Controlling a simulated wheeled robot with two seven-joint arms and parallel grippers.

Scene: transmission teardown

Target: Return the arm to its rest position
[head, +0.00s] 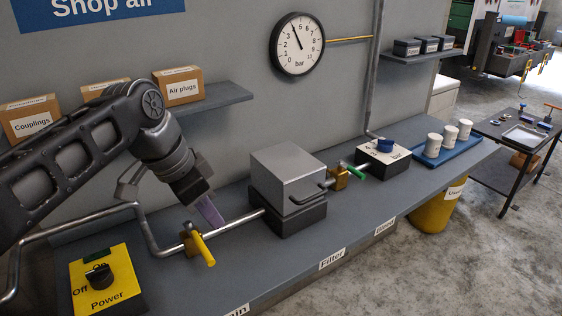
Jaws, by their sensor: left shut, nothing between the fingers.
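My left arm (70,165) comes in from the left and reaches over the bench. My left gripper (209,212) points down and to the right, with its fingers together and nothing seen between them. My right gripper and arm are not in view.
A yellow power switch box (120,300), a grey filter block (288,170), a green-handled valve (355,171) and a blue-knob box (384,158) sit along the bench (330,225). A shelf (222,97) carries boxes behind my arm. A gauge (297,44) hangs on the wall.

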